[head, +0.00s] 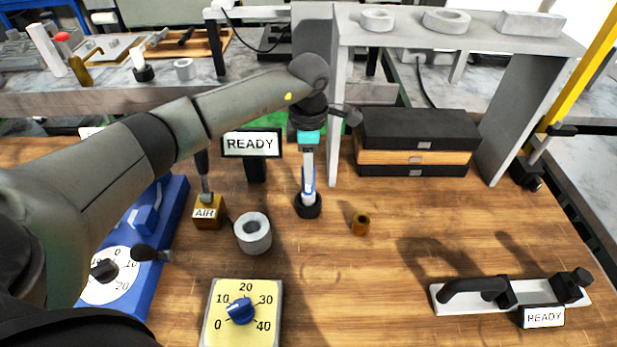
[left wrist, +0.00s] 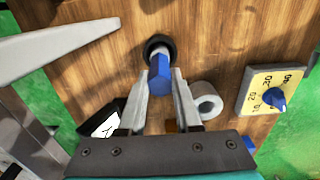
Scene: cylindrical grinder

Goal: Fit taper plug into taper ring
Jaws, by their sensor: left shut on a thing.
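My left gripper (head: 308,158) points down over the middle of the table. It is shut on a blue-handled piece, which I take as the taper plug (head: 308,184). In the left wrist view the plug's blue faceted handle (left wrist: 159,75) shows between the fingertips (left wrist: 164,88). The plug stands about upright, its lower end at a black round collar (head: 308,206), also in the left wrist view (left wrist: 157,42). Whether it sits inside the collar is hidden. A thick grey ring, probably the taper ring (head: 253,233), lies to the left with its hole up, apart from the plug.
A small brown cylinder (head: 361,224) stands right of the plug. An AIR block (head: 208,214), a READY sign (head: 251,144) and a yellow dial box (head: 242,313) are near the ring. A grey shelf (head: 460,32) and stacked cases (head: 416,142) stand behind. The table's right middle is clear.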

